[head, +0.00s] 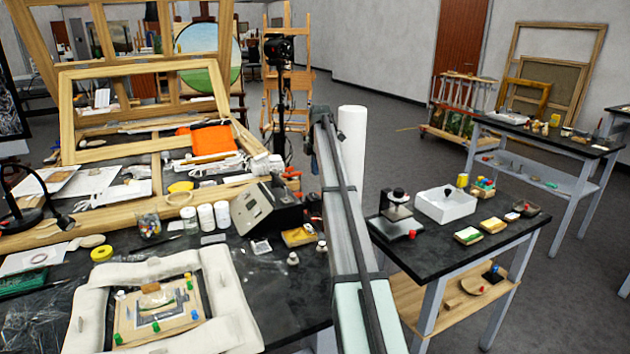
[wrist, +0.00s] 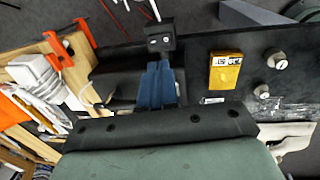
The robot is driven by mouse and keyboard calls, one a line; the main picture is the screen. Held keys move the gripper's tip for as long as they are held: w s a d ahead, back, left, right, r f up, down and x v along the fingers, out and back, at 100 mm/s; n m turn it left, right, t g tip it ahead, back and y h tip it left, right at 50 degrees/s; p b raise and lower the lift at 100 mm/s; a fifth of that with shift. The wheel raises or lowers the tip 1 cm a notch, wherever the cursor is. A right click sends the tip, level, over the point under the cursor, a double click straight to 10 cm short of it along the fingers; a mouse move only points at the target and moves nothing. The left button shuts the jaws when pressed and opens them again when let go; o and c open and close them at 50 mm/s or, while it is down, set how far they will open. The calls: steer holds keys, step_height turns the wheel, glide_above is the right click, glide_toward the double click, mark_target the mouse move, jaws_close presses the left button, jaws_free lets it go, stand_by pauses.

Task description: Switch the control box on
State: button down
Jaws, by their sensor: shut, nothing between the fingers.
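The control box (head: 262,208) is a grey box with a sloped front face and dark sides. It stands on the black table at the middle of the head view, just left of my arm. The small parts on its face are too small to make out, so I cannot tell its switch position. My gripper (wrist: 160,42) shows in the wrist view with blue fingers and dark tips, shut and empty. A dark shape beside the fingers there may be the box, largely hidden by my gripper. I cannot tell whether the tips touch it.
A yellow box (head: 298,236) and small metal-topped knobs (wrist: 276,61) stand close by. Orange clamps (wrist: 73,46) and wooden frames (head: 140,75) are near too. White jars (head: 206,217) stand left of the control box. A padded white frame (head: 232,290) lies in front.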

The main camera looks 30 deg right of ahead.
mark_target(312, 194)
steer(key=shift+s+r, duration=0.2)
steer(key=shift+r, duration=1)
steer(key=shift+s+r, duration=0.15)
steer(key=shift+r, duration=1.05)
steer(key=shift+w, duration=0.15)
steer(key=shift+w, duration=0.55)
steer(key=f, duration=0.4)
steer(key=w+f, duration=0.1)
steer(key=f, duration=0.4)
steer(key=w+f, duration=0.1)
steer(key=f, duration=0.4)
steer(key=shift+r, duration=0.1)
